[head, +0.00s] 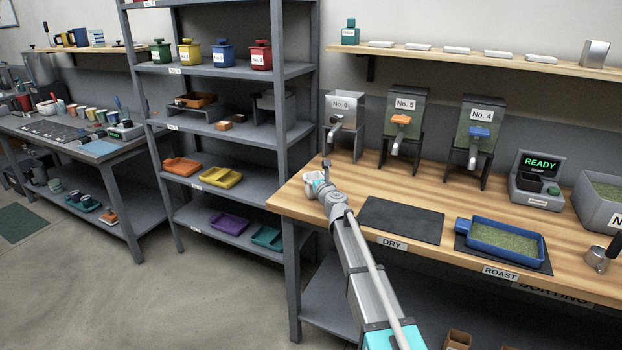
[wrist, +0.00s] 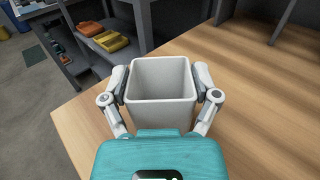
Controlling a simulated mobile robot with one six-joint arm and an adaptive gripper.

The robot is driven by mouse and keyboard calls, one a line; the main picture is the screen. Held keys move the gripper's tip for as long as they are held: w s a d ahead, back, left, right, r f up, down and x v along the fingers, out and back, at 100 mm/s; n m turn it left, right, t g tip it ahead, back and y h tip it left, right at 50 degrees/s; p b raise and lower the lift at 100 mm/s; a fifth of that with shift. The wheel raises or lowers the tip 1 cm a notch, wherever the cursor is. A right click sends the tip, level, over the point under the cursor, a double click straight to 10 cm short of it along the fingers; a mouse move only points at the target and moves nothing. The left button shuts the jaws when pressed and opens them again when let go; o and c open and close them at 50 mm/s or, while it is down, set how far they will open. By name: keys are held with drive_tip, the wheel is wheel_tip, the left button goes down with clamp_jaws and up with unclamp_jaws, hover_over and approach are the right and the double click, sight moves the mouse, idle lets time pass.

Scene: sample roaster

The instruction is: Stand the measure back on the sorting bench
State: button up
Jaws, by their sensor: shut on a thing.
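The measure, a pale square-mouthed cup (wrist: 161,113), sits upright between the two fingers of my gripper (wrist: 162,82) in the wrist view. The fingers press on its left and right sides, and its inside looks empty. In the head view my gripper (head: 322,182) is at the left end of the wooden sorting bench (head: 345,180), with the pale measure (head: 311,181) partly hidden by it. I cannot tell whether the measure's base touches the bench top. Bare bench wood (wrist: 255,110) surrounds it in the wrist view.
A dark DRY mat (head: 401,219) lies bare right of my gripper. A blue tray of green beans (head: 505,240) is on the ROAST mat. Hoppers No. 6 (head: 345,108), No. 5 (head: 407,104) and No. 4 (head: 483,116) stand behind. A grey shelf rack (head: 282,90) is at the left.

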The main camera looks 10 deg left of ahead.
drive_tip(key=shift+f, duration=0.2)
drive_tip(key=o, duration=1.1)
drive_tip(key=shift+r, duration=0.25)
drive_tip(key=v, duration=1.2)
